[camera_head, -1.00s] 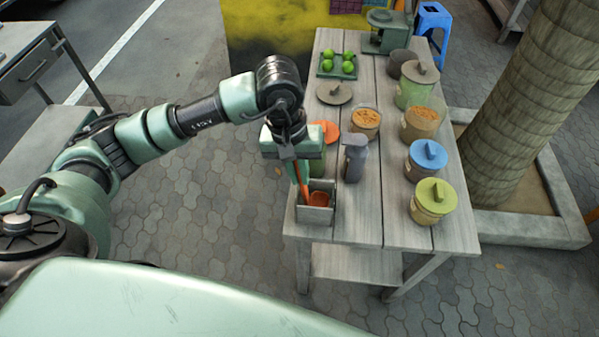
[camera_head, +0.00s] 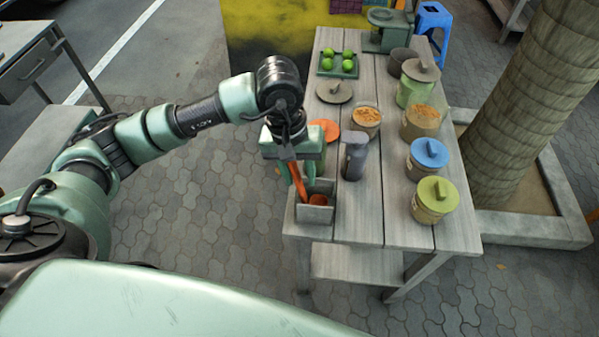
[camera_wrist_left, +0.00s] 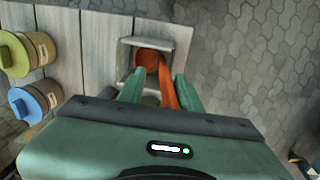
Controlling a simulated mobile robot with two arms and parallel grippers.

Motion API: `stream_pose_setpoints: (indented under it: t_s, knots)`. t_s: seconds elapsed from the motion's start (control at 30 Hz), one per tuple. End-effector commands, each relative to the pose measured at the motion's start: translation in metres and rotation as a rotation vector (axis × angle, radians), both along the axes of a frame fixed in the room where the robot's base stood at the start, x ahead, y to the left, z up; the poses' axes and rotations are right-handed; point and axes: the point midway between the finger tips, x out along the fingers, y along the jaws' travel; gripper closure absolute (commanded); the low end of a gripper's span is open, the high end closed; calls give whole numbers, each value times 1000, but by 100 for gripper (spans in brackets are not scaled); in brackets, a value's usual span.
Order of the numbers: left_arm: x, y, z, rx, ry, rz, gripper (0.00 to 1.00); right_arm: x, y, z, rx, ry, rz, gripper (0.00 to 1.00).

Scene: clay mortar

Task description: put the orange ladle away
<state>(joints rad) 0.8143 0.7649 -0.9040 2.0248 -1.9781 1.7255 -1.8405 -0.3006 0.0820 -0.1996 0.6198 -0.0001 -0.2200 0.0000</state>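The orange ladle (camera_head: 317,200) stands tilted in a small grey wooden box (camera_head: 316,214) at the table's near left corner. Its bowl is down inside the box and its handle leans up toward my left gripper (camera_head: 298,176). In the left wrist view the ladle's bowl (camera_wrist_left: 147,62) shows inside the box (camera_wrist_left: 158,44). There the fingers of my left gripper (camera_wrist_left: 158,92) are spread apart, with the handle between them, close to the right finger. The top of the handle is hidden by the gripper. My right gripper is not in view.
A dark grey bottle (camera_head: 353,157) stands right of the box. Behind are an orange lid (camera_head: 324,130), a bowl of orange food (camera_head: 367,118) and a grey lid (camera_head: 334,92). Jars with blue (camera_head: 430,152) and yellow-green (camera_head: 437,193) lids stand at right. The table's front middle is clear.

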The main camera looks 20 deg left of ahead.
Motion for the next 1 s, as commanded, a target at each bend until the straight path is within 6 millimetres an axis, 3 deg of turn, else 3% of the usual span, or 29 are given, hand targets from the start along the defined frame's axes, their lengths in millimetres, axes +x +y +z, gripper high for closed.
stream_pose_setpoints:
  t_s: [0.17,0.53,1.0]
  knots:
    - [1,2,13,0,-3,-1,66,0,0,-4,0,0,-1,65]
    - [-2,10,69,-1,-4,1,66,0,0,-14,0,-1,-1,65]
    - [-3,11,77,0,0,0,66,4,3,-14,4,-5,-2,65]
